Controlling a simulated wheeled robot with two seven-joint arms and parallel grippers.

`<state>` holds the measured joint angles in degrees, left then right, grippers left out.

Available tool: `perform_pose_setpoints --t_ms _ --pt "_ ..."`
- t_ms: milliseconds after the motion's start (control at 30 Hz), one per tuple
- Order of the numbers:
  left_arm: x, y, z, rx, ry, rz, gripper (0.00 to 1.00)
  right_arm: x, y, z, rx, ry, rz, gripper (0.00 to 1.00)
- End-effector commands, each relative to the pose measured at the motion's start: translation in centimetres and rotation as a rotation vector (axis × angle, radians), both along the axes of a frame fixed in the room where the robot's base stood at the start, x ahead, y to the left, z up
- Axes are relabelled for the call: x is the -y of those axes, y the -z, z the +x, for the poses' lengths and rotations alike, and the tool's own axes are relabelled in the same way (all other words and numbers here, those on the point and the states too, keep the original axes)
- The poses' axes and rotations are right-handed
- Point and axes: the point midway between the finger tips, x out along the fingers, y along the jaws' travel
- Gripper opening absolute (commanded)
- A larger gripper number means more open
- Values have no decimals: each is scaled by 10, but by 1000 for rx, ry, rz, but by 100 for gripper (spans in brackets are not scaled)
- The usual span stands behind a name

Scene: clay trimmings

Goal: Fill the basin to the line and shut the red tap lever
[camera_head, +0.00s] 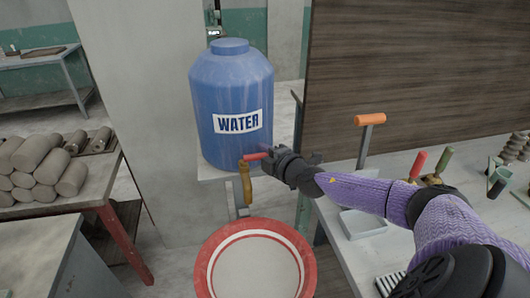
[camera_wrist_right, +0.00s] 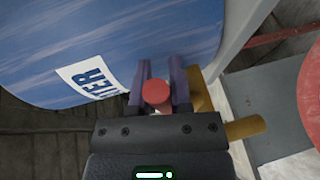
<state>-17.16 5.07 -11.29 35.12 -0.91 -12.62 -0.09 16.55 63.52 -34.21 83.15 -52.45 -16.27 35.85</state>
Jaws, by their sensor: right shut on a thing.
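A blue water tank (camera_head: 232,85) with a "WATER" label stands on a small stand. Its brass tap (camera_head: 246,185) has a red lever (camera_head: 257,156). My right gripper (camera_head: 272,162) is shut on the red lever; in the right wrist view the lever's red end (camera_wrist_right: 156,93) sits between the two fingers. The brass spout (camera_wrist_right: 245,128) shows beside the gripper there. I cannot make out the water level or a stream. My left gripper is out of view.
A worktable (camera_head: 350,272) at right holds a pale tray (camera_head: 363,222), an orange-handled tool (camera_head: 369,121) and other handled tools under my right arm. A red-legged table (camera_head: 95,207) at left carries stacked clay rolls (camera_head: 40,165). A brown board (camera_head: 420,65) stands behind.

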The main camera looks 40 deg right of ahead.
Motion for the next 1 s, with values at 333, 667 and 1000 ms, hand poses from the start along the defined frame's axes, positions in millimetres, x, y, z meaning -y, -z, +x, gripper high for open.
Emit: perform_pose_setpoints --t_ms 333,667,1000 --pt "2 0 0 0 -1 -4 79 0 1 0 -2 0 0 0" --pt "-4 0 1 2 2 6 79 0 1 0 -2 -1 0 0" --pt "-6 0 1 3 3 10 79 0 1 0 -3 -1 1 0"
